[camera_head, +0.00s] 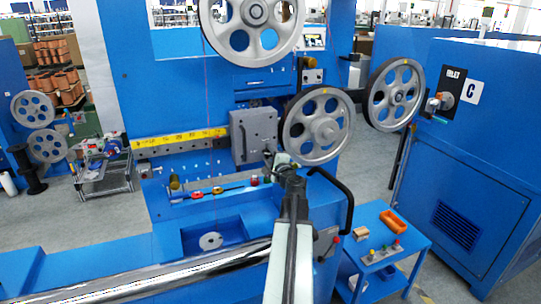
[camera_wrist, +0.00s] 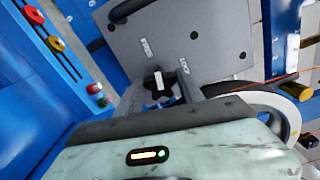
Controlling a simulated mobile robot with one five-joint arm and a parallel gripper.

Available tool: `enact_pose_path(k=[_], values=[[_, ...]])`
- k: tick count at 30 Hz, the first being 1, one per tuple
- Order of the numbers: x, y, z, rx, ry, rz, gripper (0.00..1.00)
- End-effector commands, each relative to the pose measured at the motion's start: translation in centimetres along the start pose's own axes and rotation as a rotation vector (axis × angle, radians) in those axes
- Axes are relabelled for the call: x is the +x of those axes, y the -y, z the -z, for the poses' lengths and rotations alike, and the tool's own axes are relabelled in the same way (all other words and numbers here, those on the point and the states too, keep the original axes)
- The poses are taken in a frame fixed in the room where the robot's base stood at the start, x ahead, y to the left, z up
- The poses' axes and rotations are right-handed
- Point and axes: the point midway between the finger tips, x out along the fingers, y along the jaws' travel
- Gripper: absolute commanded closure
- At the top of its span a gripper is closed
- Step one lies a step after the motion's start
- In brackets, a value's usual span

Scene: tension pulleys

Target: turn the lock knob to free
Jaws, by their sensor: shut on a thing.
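The lock knob (camera_wrist: 158,86) is a black lobed knob with a white mark, low on the face of a grey carriage box (camera_wrist: 170,38). In the head view the grey carriage box (camera_head: 254,134) stands at the right end of a yellow scale. My gripper (camera_head: 270,154) reaches up to the box's lower right and is shut on the lock knob. My arm and gripper mostly hide the knob there.
A grey spoked pulley (camera_head: 318,126) is right beside the box, with another pulley (camera_head: 396,94) further right. A large pulley (camera_head: 252,22) is above. The yellow scale (camera_head: 180,139) runs left. A black curved handle (camera_head: 336,190) and a blue side table (camera_head: 385,248) lie right of my arm.

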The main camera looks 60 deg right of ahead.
Motion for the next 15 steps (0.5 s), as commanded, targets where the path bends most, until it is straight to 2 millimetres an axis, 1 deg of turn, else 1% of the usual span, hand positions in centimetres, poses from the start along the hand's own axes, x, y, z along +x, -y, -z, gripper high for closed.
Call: enact_pose_path(k=[6, 15], values=[[-0.13, -0.24, 0.07, -0.126, -0.001, -0.002, 0.96], [-0.14, -0.29, 0.09, -0.206, -0.001, -0.002, 0.96]])
